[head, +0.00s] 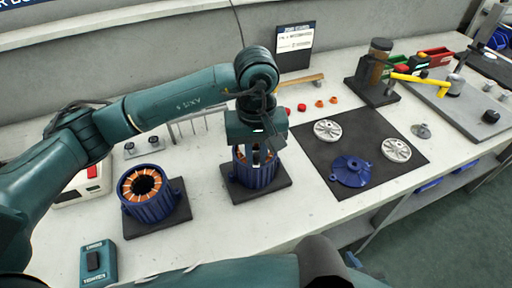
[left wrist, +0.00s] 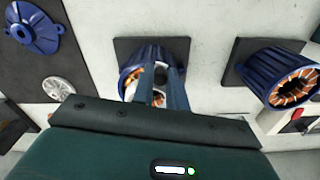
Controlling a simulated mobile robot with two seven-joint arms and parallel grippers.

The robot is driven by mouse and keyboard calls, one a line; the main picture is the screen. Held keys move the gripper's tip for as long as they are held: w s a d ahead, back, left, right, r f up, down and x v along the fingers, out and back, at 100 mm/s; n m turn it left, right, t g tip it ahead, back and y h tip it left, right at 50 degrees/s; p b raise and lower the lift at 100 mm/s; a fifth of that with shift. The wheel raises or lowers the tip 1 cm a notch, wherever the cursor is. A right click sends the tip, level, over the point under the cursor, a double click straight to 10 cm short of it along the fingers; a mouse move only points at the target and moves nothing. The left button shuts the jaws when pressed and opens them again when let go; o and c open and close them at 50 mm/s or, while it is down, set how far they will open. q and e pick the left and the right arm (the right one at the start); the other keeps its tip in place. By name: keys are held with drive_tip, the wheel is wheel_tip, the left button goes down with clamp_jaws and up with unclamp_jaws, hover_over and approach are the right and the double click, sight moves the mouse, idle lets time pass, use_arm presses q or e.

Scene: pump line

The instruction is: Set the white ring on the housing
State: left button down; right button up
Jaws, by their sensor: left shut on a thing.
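My left gripper (head: 257,160) points down over the middle blue finned housing (head: 240,177), its fingertips at or inside the open top. It is shut on a small pale thing, which looks like the white ring (left wrist: 161,66), mostly hidden by the fingers. In the left wrist view the fingers (left wrist: 160,92) reach to the mouth of this housing (left wrist: 134,58), with copper windings showing around them. I cannot tell whether the ring touches the housing. A second blue housing (head: 150,204) with copper windings stands to the left. My right gripper is not in view.
A dark mat (head: 315,148) on the right holds two pale round plates (head: 327,130) (head: 396,150) and a blue flanged cover (head: 351,171). Red and orange small parts (head: 302,107) lie behind it. A teal switch box (head: 98,263) is at the front left.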

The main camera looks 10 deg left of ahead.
use_arm(q)
drive_tip(key=shift+a+b, duration=0.1)
drive_tip(key=shift+b, duration=0.3)
idle(0.6)
drive_tip(key=shift+b, duration=0.45)
idle(0.5)
drive_tip(key=shift+a+b, duration=0.1)
drive_tip(key=shift+b, duration=0.3)
idle(0.7)
drive_tip(key=shift+f+b, duration=0.2)
drive_tip(key=shift+b, duration=0.25)
idle(0.7)
drive_tip(key=c, duration=1.1)
unclamp_jaws()
drive_tip(key=shift+r, duration=0.1)
drive_tip(key=shift+r+p, duration=1.05)
drive_tip(key=shift+r, duration=1.4)
